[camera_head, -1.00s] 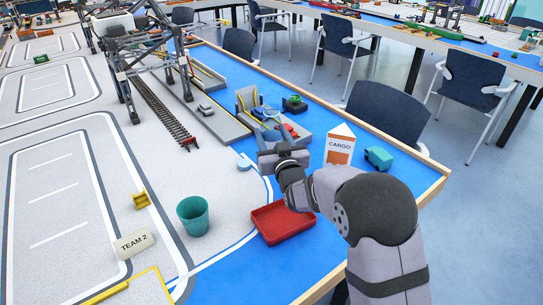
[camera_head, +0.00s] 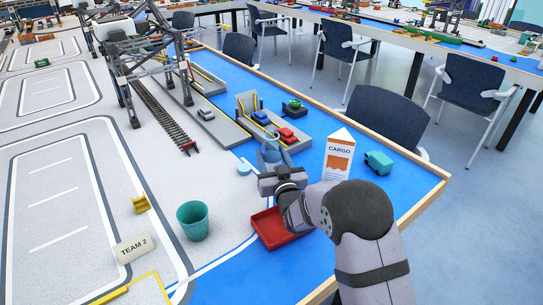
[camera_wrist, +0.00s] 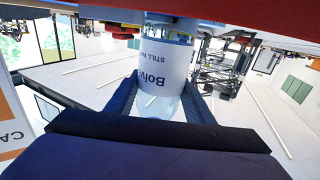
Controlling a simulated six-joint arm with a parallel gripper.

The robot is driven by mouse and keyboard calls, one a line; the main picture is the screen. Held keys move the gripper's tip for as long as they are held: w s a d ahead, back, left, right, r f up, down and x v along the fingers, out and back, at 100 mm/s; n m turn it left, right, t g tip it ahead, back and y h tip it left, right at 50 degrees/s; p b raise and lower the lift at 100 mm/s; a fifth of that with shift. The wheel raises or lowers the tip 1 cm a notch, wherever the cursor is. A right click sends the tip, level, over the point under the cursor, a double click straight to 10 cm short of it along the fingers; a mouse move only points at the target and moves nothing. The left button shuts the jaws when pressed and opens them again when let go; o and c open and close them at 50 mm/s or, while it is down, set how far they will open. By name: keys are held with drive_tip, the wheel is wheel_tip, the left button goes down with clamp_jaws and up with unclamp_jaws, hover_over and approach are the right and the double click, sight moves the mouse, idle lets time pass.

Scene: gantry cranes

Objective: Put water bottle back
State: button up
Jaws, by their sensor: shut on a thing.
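The water bottle (camera_wrist: 165,70) is clear with a white printed label, seen close up in the wrist view. My gripper (camera_wrist: 158,102) is shut on it, with one dark finger on each side. In the head view, my gripper (camera_head: 272,172) is above the blue mat, behind the red tray. The pale blue bottle (camera_head: 270,154) shows just beyond the gripper, partly hidden by it. Whether its base touches the mat cannot be told.
A red tray (camera_head: 277,231) is just in front of the gripper. A CARGO carton (camera_head: 337,160) and a teal block (camera_head: 379,162) stand to the right. A teal cup (camera_head: 193,222) stands left. Behind is a grey dock (camera_head: 293,144) with toy vehicles.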

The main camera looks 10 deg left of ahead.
sight(273, 140)
drive_tip(key=shift+f, duration=0.1)
drive_tip(key=o, duration=1.2)
drive_tip(key=shift+o, duration=0.2)
drive_tip(key=shift+s+d, duration=0.2)
drive_tip(key=shift+s, duration=0.3)
drive_tip(key=shift+v, duration=1.1)
wheel_tip(273, 140, up, 6)
drive_tip(key=shift+w+a+f, duration=0.1)
drive_tip(key=shift+r, duration=0.7)
